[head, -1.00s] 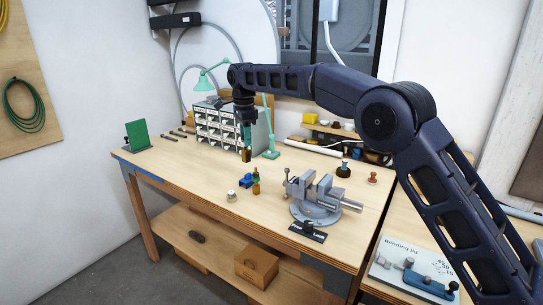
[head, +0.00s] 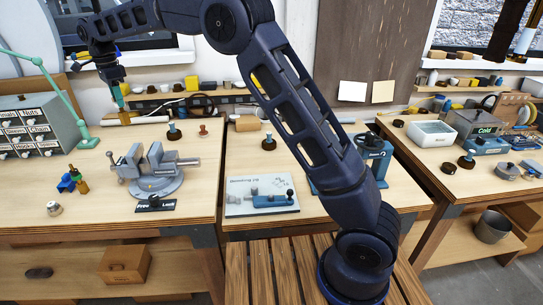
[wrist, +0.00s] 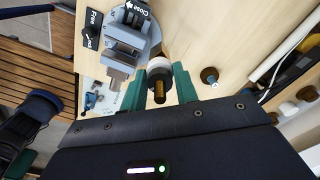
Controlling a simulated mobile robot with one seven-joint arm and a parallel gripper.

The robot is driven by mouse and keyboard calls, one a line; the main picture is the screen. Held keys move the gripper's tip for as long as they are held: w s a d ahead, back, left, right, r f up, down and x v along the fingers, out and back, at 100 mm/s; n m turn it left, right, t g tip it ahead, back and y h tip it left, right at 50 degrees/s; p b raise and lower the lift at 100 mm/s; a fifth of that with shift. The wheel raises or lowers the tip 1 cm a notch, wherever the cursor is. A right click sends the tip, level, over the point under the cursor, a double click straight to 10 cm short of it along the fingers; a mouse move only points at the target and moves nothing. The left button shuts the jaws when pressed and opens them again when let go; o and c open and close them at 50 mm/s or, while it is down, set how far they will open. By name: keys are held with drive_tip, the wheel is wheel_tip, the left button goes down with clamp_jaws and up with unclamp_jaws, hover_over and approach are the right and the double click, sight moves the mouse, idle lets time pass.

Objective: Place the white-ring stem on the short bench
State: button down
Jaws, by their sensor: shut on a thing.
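My gripper (head: 119,97) is in the upper left of the head view, above the back of the left workbench (head: 95,190). In the wrist view its green fingers (wrist: 158,88) are shut on the white-ring stem (wrist: 158,68). The stem has a pale ring and a dark collar, with a brass end pointing toward the wrist camera. It is held clear of the bench top. In the head view the stem is small and mostly hidden by the fingers. A shorter wooden bench (head: 240,165) stands in the middle; I cannot tell for sure that it is the short bench.
A grey vise (head: 155,172) with a Free/Lock plate stands on the left workbench. A slatted wooden surface (head: 270,265) lies in front.

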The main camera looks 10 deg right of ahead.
drive_tip(key=w+d+m, duration=0.1)
drive_tip(key=w+d, duration=0.4)
drive_tip(key=d, duration=0.3)
drive_tip(key=w+d+m, duration=0.2)
drive_tip(key=w+d, duration=0.2)
drive_tip(key=d, duration=0.4)
drive_tip(key=w+d+f+m, duration=0.2)
drive_tip(key=d+m, duration=0.4)
drive_tip(key=d, duration=2.9)
drive_tip(key=s+d+f+m, duration=0.2)
drive_tip(key=s+d, duration=0.2)
drive_tip(key=d, duration=0.5)
drive_tip(key=s+d+f+m, duration=0.15)
drive_tip(key=s+d, duration=0.25)
drive_tip(key=d, duration=0.4)
wheel_tip(320, 180, down, 20)
drive_tip(key=shift+s+d+f, duration=0.15)
drive_tip(key=shift+s+f, duration=0.05)
drive_tip(key=shift+f, duration=0.15)
drive_tip(key=c, duration=1.1)
unclamp_jaws()
